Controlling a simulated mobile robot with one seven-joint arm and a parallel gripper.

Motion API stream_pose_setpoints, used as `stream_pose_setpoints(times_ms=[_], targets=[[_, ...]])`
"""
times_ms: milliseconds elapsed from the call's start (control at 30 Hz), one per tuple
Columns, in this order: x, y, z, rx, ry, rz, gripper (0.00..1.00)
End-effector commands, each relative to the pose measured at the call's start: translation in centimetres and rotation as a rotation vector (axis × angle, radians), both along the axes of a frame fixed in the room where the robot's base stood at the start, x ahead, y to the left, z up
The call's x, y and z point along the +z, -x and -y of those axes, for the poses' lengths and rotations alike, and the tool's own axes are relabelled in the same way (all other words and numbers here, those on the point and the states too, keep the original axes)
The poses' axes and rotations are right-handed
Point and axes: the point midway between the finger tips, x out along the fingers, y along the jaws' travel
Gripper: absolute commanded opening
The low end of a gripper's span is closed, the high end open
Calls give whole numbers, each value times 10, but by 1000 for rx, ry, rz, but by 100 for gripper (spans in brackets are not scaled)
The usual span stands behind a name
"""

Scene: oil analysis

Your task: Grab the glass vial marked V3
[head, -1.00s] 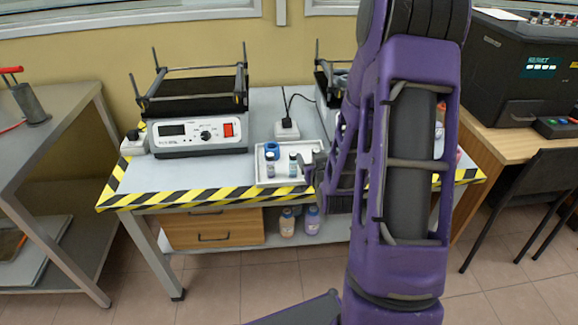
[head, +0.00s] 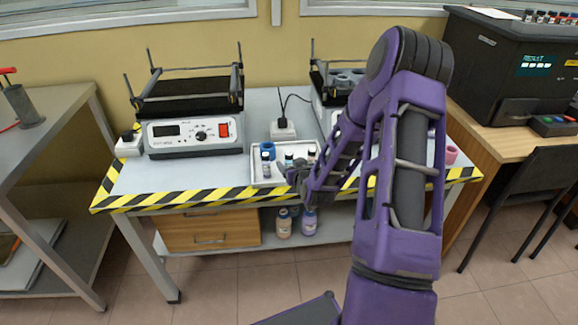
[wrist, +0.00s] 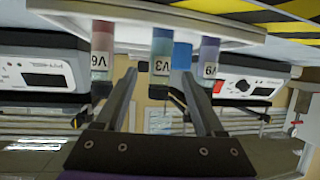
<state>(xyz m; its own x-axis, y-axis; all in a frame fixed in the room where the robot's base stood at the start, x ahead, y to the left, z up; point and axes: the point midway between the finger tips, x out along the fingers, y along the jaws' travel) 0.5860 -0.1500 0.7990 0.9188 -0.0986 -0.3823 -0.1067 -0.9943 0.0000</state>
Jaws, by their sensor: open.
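The glass vial marked V3 (wrist: 162,60) is the middle of three vials in the wrist view, which is upside down. In the head view V3 (head: 289,159) stands in the white tray. My gripper (wrist: 160,76) is open and empty, with its fingers on either side of V3 in the picture; contact cannot be told. My gripper also shows at the tray's front edge in the head view (head: 297,175). One neighbouring vial (wrist: 101,58) is left of V3, another (wrist: 208,65) right.
The white tray (head: 263,181) sits at the table's striped front edge. A blue ring-shaped item (head: 268,149) lies at its back left; blue also shows beside V3 in the wrist view. A shaker (head: 195,133) stands to the left, another device (head: 340,85) behind my arm.

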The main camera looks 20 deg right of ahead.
Motion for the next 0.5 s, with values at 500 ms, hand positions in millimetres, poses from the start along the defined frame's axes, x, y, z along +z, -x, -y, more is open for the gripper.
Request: stream_pose_setpoints(times_ms=[500], targets=[[-19,-51,6,-1,0,0,71]])
